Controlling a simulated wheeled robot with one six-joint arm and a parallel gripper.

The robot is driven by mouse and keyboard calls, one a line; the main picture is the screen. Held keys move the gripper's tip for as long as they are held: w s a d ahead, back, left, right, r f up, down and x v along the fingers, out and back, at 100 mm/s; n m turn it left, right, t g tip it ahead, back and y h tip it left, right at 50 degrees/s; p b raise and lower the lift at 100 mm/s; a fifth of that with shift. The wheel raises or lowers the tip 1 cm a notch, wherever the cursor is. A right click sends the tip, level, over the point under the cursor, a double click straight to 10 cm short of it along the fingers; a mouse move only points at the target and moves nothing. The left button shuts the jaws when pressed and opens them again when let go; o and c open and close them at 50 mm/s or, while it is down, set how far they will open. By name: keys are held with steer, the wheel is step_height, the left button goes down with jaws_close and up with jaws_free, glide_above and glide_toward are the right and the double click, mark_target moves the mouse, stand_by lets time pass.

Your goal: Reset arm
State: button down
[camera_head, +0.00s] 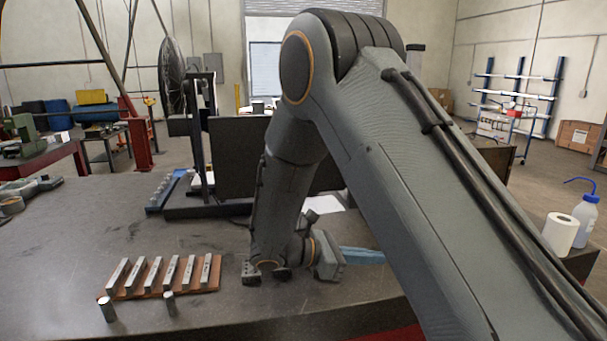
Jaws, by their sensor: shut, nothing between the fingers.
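My arm rises from the lower right, bends at a high elbow and reaches down to the dark table (190,235). My gripper (327,264) is low over the table at the end of the wrist. It is shut and holds nothing; its fingertips are hard to make out. A brown mould base (212,286) with several upright metal bars (153,272) in a row lies to the left of my wrist, apart from it. Two small metal cylinders (107,309), (169,303) stand at the front edge of the base.
A blue cloth-like item (361,256) lies right of my gripper. A dark monitor or panel (236,157) stands behind my forearm. A paper roll (560,233) and a wash bottle (586,220) stand at the far right. The table's left part is mostly clear.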

steer(key=s+d+f+m+y+b, duration=0.1)
steer(key=s+f+m+y+b, duration=0.1)
steer(key=s+m+y, duration=0.5)
steer(key=s+d+f+m+g+y+b, duration=0.1)
steer(key=s+d+f+m+y, duration=0.1)
steer(key=s+m+y, duration=0.6)
steer(key=s+f+m, duration=0.1)
steer(key=s+m, duration=0.1)
steer(key=m, duration=0.3)
steer(key=shift+s+f+g+b, duration=0.25)
steer(key=shift+f+g+b, duration=0.05)
steer(key=shift+f+b, duration=0.1)
steer(key=shift+d, duration=0.15)
